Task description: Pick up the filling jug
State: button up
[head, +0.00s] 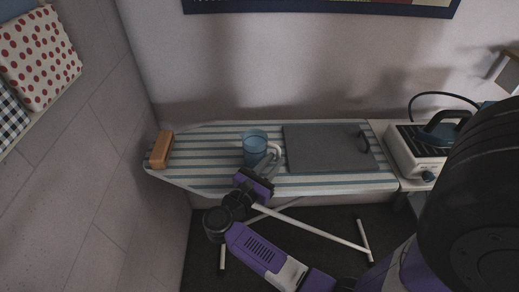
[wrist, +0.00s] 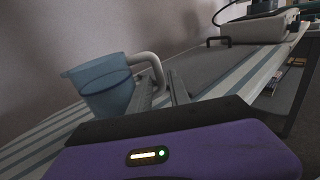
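The filling jug (head: 254,148) is a translucent blue jug with a pale handle (head: 275,152) on its right side. It stands upright on the striped ironing board (head: 215,172). In the wrist view the jug (wrist: 103,92) is at the left, with its handle (wrist: 153,64) curving towards my fingers. My gripper (head: 264,167) is at the handle, on the near right side of the jug. In the wrist view its fingers (wrist: 163,84) are apart, with the lower part of the handle at or between the tips. Contact with the handle cannot be made out.
A dark grey flat panel with a handle (head: 322,148) lies right of the jug. An orange-brown block (head: 160,149) is at the board's left end. An iron (head: 444,127) rests on a white station (head: 417,152) at the right. The wall is close behind.

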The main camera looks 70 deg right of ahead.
jog(key=p+x, duration=0.2)
jog(key=x, duration=0.3)
jog(key=shift+d, duration=0.15)
jog(key=shift+d+f, duration=0.1)
jog(key=shift+d, duration=0.3)
grip_shut()
dwell(1.0)
